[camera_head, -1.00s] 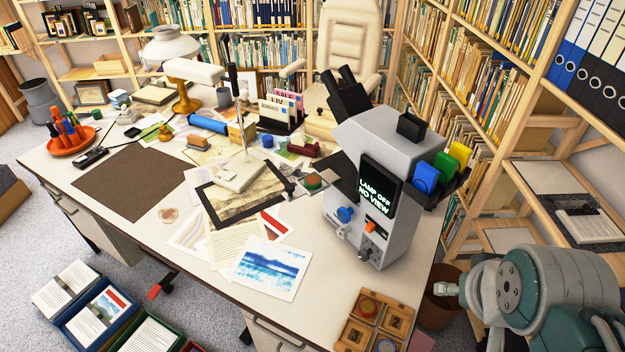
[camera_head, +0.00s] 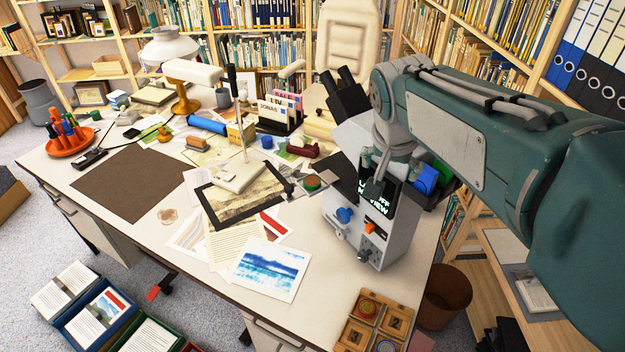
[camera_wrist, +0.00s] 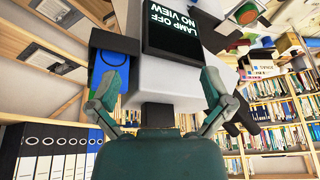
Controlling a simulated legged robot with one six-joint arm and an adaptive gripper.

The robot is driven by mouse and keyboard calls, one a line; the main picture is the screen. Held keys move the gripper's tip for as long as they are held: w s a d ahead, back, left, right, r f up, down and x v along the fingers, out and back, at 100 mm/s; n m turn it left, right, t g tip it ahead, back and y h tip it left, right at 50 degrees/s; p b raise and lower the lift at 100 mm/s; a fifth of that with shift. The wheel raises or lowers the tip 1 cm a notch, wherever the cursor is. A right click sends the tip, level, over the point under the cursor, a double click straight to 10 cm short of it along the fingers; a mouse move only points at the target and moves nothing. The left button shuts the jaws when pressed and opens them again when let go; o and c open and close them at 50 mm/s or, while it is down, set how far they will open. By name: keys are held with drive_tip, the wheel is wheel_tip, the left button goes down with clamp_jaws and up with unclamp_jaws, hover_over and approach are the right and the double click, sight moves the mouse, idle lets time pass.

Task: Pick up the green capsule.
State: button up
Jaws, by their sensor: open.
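The microscope (camera_head: 345,215) stands on the right of the desk, its screen reading "LAMP OFF NO VIEW". A black holder on its right side carries a blue rounded piece (camera_head: 424,179). My gripper (camera_head: 376,190) is in front of the screen, open and empty. In the wrist view its fingers (camera_wrist: 158,84) stand apart before the microscope, with the blue piece (camera_wrist: 113,78) beyond the left finger.
Papers and a blue print (camera_head: 268,268) cover the desk front, with a wooden sample box (camera_head: 375,322) at the front right corner. A lamp stand (camera_head: 240,175) is left of the microscope. Bookshelves (camera_head: 480,60) close off the right. The brown mat (camera_head: 128,183) is bare.

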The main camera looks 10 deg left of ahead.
drive_tip(key=w+a+f+m, duration=0.1)
drive_tip(key=w+a+f, duration=0.2)
drive_tip(key=w+a, duration=0.5)
drive_tip(key=m+h, duration=0.1)
drive_tip(key=m, duration=0.1)
approach(312, 177)
drive_tip(key=x, duration=0.4)
drive_tip(key=shift+s, duration=0.25)
drive_tip(key=x, duration=0.5)
drive_tip(key=shift+w+f, duration=0.25)
drive_tip(key=shift+w, duration=0.05)
drive_tip(key=c, duration=1.1)
